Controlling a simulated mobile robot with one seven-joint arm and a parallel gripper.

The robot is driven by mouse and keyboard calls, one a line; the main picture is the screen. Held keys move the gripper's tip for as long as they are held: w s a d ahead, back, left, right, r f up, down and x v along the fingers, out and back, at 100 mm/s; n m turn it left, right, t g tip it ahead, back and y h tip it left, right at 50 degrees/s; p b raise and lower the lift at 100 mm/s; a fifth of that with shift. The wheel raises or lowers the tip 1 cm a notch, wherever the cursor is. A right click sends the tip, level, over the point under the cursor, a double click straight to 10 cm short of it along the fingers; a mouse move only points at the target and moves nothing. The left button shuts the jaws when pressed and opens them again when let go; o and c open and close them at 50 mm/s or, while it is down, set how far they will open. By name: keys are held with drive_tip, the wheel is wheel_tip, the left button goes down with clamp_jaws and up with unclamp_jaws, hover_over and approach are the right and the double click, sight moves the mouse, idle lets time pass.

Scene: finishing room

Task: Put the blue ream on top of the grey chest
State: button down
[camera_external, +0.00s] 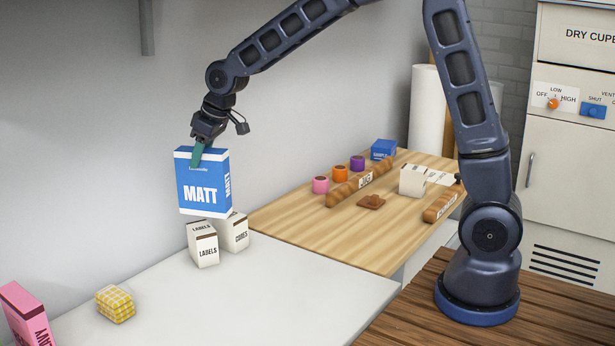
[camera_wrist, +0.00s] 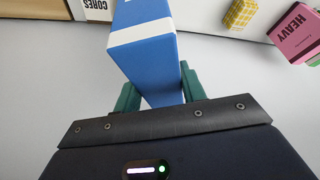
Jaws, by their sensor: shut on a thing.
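The blue ream (camera_external: 204,185) is a blue box with white bands and the word MATT. My gripper (camera_external: 197,154) is shut on its upper edge and holds it upright. In the wrist view the ream (camera_wrist: 150,65) sits between the green fingers of my gripper (camera_wrist: 158,90). In the external view its lower edge appears just above two small cartons; I cannot tell the exact gap. A light grey flat top (camera_external: 250,300) lies below; only its upper surface shows, so I cannot tell for sure that it is the grey chest.
A LABELS carton (camera_external: 203,245) and a CORES carton (camera_external: 236,236) stand at the back of the grey top. A yellow checked block (camera_external: 115,304) and a pink box (camera_external: 25,315) are at left. A wooden worktop (camera_external: 310,230) holds several small items. The grey top's middle is clear.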

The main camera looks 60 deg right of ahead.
drive_tip(key=s+a+n+y, duration=0.1)
drive_tip(key=s+a+n, duration=0.1)
drive_tip(key=s+a, duration=0.65)
drive_tip(key=s+a+n, duration=0.1)
drive_tip(key=s+a, duration=0.5)
drive_tip(key=a, duration=0.6)
drive_tip(key=s+a+r+m+g+h, duration=0.15)
drive_tip(key=a+m+h, duration=0.25)
drive_tip(key=a+m, duration=0.55)
drive_tip(key=s+a+r+m+g+h, duration=0.1)
drive_tip(key=a+r+m+h, duration=0.15)
drive_tip(key=a+m, duration=0.65)
wheel_tip(320, 180, down, 20)
drive_tip(key=d+m, duration=0.2)
drive_tip(key=m, duration=0.1)
drive_tip(key=shift+s+d, duration=0.15)
drive_tip(key=shift+d, duration=0.2)
drive_tip(key=shift+h, duration=0.25)
drive_tip(key=c, duration=0.8)
unclamp_jaws()
drive_tip(key=shift+f, duration=0.1)
drive_tip(key=shift+c, duration=0.2)
drive_tip(key=v, duration=1.2)
